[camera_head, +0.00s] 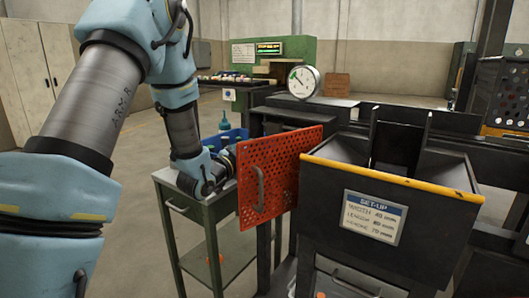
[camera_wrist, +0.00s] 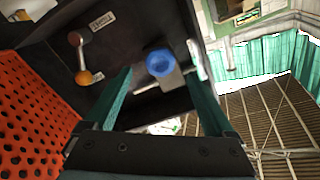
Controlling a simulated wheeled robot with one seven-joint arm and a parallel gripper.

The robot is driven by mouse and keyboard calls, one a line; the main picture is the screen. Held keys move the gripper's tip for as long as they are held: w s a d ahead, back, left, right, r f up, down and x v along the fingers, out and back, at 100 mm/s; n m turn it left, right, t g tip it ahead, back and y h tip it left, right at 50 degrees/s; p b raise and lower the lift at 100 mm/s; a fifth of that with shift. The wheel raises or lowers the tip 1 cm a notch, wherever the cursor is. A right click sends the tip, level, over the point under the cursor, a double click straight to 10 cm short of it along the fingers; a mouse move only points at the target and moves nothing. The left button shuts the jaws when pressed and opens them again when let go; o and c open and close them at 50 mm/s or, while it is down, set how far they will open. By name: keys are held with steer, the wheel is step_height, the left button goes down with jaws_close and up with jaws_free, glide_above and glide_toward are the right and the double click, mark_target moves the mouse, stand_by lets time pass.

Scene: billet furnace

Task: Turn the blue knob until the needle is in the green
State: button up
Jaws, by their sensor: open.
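The blue knob (camera_wrist: 160,62) shows in the wrist view on a dark panel, with a grey piece just below it. My gripper (camera_wrist: 159,74) is open, with one teal finger on either side of the knob in the picture. I cannot tell whether the fingers touch it or how far off it is. In the head view the gripper is hidden behind the orange perforated guard. A round white gauge (camera_head: 303,81) stands behind the guard, with a green patch on its left side. Its needle is too small to read surely.
The orange perforated guard (camera_head: 280,175) stands close to my wrist; it also fills the left of the wrist view (camera_wrist: 35,120). An orange-tipped lever (camera_wrist: 84,62) is left of the knob. A green trolley (camera_head: 211,204) is beneath my arm. A dark hopper (camera_head: 390,220) stands right.

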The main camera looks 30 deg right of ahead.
steer(key=shift+v, duration=1.2)
steer(key=shift+w, duration=0.1)
